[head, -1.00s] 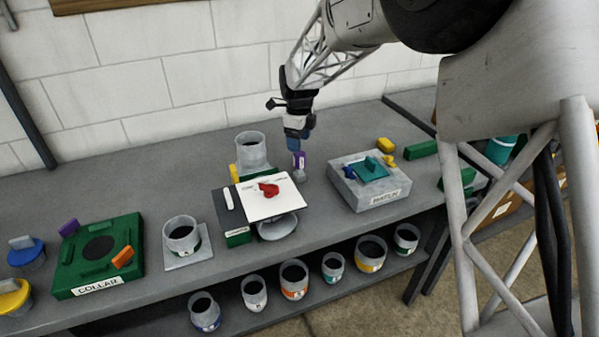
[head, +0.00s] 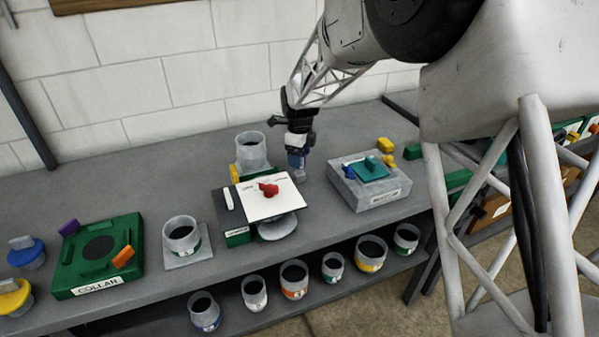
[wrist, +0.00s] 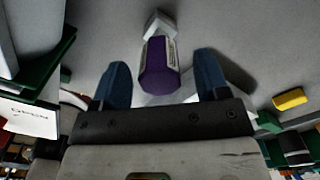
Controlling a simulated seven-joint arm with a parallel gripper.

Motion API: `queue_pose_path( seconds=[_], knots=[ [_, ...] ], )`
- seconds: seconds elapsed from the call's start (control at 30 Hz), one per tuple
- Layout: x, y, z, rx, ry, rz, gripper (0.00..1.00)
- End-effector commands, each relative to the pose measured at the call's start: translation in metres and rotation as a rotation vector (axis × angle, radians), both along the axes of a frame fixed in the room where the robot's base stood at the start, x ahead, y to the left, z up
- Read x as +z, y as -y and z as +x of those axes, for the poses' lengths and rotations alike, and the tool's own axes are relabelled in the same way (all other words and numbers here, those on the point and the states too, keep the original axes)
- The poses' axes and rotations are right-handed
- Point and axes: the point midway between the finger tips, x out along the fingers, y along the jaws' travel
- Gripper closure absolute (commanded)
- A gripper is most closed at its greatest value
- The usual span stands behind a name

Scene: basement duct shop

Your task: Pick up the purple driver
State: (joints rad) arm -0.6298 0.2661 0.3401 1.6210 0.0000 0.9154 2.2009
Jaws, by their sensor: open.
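The purple driver (wrist: 158,66) has a purple faceted handle and a pale grey block-like foot. In the wrist view it stands between the two blue fingers of my gripper (wrist: 160,82), with a gap on each side. In the head view my gripper (head: 297,158) is lowered over the driver, behind the white-topped box and left of the grey box. There the fingers hide most of the handle, and the driver's grey foot (head: 300,175) shows below them on the bench. My gripper is open.
The white-topped box (head: 262,207) with a red knob stands close in front. A grey cup (head: 252,152) is to the left. A grey box (head: 388,190) with a teal top is to the right. The bench behind the driver is clear.

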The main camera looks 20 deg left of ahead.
Motion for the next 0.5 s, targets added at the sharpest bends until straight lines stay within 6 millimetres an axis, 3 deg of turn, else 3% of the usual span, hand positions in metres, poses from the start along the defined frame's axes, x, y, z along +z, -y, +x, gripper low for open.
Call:
queue_pose_path(
  seconds=[0.5],
  knots=[
    [-0.0072, -0.0003, 0.0002, 0.0, 0.001, 0.001, 0.32]
  ],
)
